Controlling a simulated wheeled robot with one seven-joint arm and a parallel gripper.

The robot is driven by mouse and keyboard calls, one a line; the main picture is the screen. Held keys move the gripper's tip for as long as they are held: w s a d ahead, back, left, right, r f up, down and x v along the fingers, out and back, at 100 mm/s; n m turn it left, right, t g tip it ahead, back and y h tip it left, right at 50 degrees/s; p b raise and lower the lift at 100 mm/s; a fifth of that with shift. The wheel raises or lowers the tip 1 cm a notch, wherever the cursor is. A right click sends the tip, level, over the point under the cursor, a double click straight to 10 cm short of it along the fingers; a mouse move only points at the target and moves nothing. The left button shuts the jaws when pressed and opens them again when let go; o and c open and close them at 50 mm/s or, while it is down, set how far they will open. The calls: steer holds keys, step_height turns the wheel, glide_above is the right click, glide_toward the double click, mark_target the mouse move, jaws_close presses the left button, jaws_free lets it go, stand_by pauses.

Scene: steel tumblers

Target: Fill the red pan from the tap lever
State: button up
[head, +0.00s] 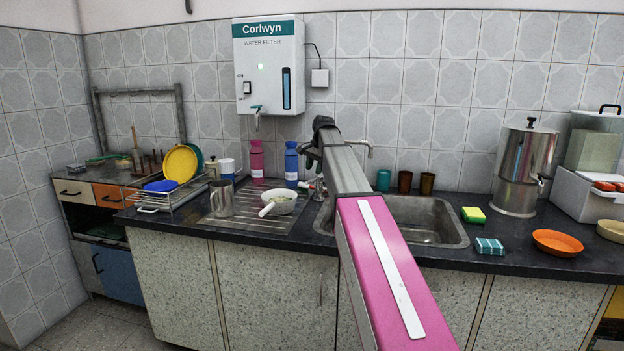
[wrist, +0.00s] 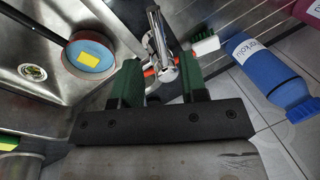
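The pan (wrist: 108,72) sits in the sink basin in the wrist view, with a reddish side, a blue-looking inside, a yellow patch in it and a dark handle. I cannot tell whether it holds water. My arm hides it in the head view. The chrome tap (wrist: 163,50) stands between and just beyond my gripper's green fingers (wrist: 158,72). An orange-red part (wrist: 150,72) shows at the tap, partly between the fingers. The fingers are apart, with nothing clearly clamped. In the head view the tap's spout (head: 360,148) shows right of my arm.
A blue bottle (wrist: 270,72) and a white brush (wrist: 205,43) are close to the right of the gripper. A pink bottle (head: 257,160), strainer bowl (head: 279,202) and steel mug (head: 221,198) stand left of the sink (head: 455,234).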

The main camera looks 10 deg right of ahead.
mark_target(314, 180)
steer(key=shift+x, duration=2.45)
jaws_close()
